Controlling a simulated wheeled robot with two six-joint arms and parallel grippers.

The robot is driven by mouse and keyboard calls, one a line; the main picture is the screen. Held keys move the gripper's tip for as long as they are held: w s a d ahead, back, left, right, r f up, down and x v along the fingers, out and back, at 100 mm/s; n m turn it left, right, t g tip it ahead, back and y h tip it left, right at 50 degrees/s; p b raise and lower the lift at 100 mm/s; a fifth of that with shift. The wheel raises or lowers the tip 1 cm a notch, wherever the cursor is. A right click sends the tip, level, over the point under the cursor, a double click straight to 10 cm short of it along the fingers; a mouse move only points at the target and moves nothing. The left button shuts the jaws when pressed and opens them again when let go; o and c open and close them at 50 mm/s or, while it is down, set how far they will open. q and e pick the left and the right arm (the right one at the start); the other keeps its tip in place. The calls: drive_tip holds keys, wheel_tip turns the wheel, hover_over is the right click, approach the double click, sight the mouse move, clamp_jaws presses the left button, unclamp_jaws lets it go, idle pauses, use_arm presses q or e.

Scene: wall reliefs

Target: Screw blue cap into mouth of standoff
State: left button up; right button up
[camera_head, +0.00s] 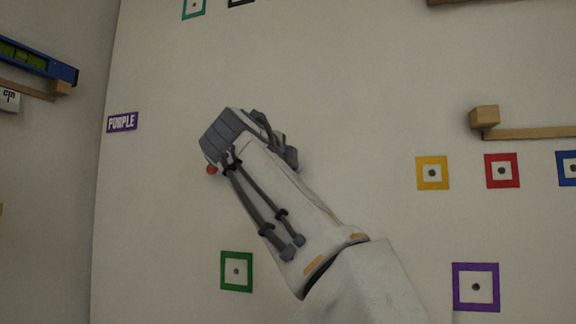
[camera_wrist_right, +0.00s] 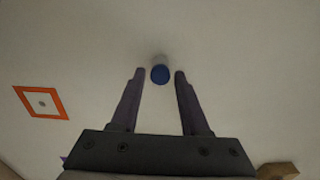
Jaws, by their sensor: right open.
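The blue cap (camera_wrist_right: 160,75) shows as a small round blue disc in the right wrist view. A pale stub, likely the standoff (camera_wrist_right: 159,60), shows just behind it at the wall. My right gripper (camera_wrist_right: 159,73) is open, with one finger on each side of the cap. A gap shows between the cap and each finger. In the head view my right arm reaches up to the wall, and its gripper (camera_head: 240,135) hides the cap and standoff. Whether the cap is seated in the mouth cannot be told. My left gripper is in neither view.
A small red knob (camera_head: 211,170) shows beside the gripper. Coloured square frames dot the wall, such as green (camera_head: 236,286), yellow (camera_head: 432,187) and orange (camera_wrist_right: 25,92). A wooden ledge (camera_head: 530,134) juts out at the right. A purple label (camera_head: 122,122) is at the left.

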drive_tip(key=n+p, duration=0.3)
drive_tip(key=n, duration=1.9)
drive_tip(key=shift+n, duration=0.3)
clamp_jaws()
drive_tip(key=shift+m+b, duration=0.9)
drive_tip(key=shift+m, duration=1.7)
